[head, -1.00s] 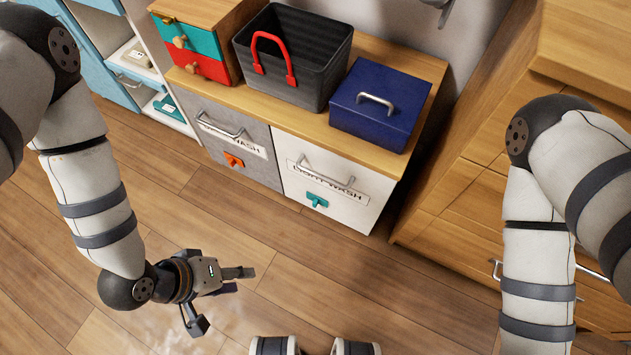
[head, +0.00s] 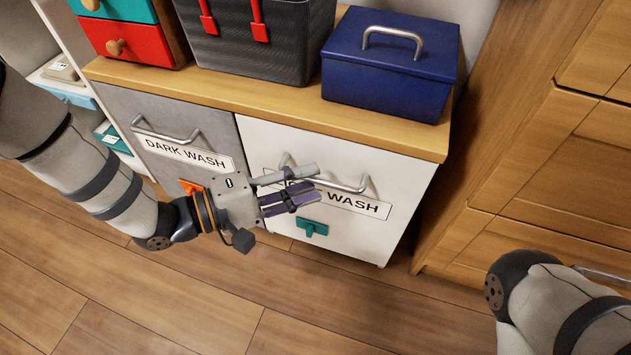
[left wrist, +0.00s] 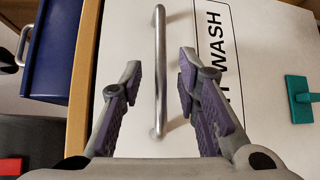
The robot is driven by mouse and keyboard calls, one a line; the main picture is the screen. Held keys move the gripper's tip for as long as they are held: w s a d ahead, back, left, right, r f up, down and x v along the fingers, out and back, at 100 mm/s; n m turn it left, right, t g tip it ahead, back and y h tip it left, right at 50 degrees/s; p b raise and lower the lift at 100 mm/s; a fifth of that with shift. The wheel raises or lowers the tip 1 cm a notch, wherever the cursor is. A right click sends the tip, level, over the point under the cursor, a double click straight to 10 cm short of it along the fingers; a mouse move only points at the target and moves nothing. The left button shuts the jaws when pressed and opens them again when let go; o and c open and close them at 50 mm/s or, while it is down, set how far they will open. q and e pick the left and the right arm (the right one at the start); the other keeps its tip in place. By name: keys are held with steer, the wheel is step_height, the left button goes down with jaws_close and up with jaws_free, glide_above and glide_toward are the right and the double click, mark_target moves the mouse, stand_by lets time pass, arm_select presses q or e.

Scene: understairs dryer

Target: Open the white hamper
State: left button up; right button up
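The white hamper (head: 395,235) is the right one of two fronts under a wooden top, and its front looks shut. It has a metal bar handle (head: 345,187), a label ending in "WASH" and a teal tab (head: 312,229). My left gripper (head: 316,182) is in front of the handle and hides part of the label. In the left wrist view the handle (left wrist: 158,60) lies between the two open fingers, with visible gaps on both sides. How deep the fingers reach around it is unclear. My right arm shows at the lower right, its gripper out of view.
The grey "DARK WASH" hamper (head: 195,120) with an orange tab is on the left. A blue box (head: 390,75), a dark basket (head: 255,50) and a small drawer unit (head: 130,40) stand on top. Wooden cabinets (head: 535,170) close off the right. The floor in front is clear.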

arm_select(q)
steer(key=shift+x, duration=1.3)
jaws_close()
arm_select(e)
steer(key=shift+s+f, duration=0.15)
steer(key=shift+f, duration=0.1)
arm_select(q)
steer(key=shift+s, duration=0.1)
steer(key=s+a+p, duration=0.4)
steer(key=s, duration=0.8)
steer(key=s+a+p, duration=0.4)
steer(key=s, duration=0.8)
steer(key=shift+s, duration=0.4)
arm_select(e)
steer(key=w+r+t, duration=0.1)
steer(key=w+r, duration=0.2)
steer(key=r, duration=0.3)
steer(key=shift+w+t, duration=0.15)
steer(key=shift+t, duration=0.15)
arm_select(q)
steer(key=shift+a, duration=0.1)
arm_select(e)
steer(key=shift+a, duration=0.1)
arm_select(q)
jaws_free()
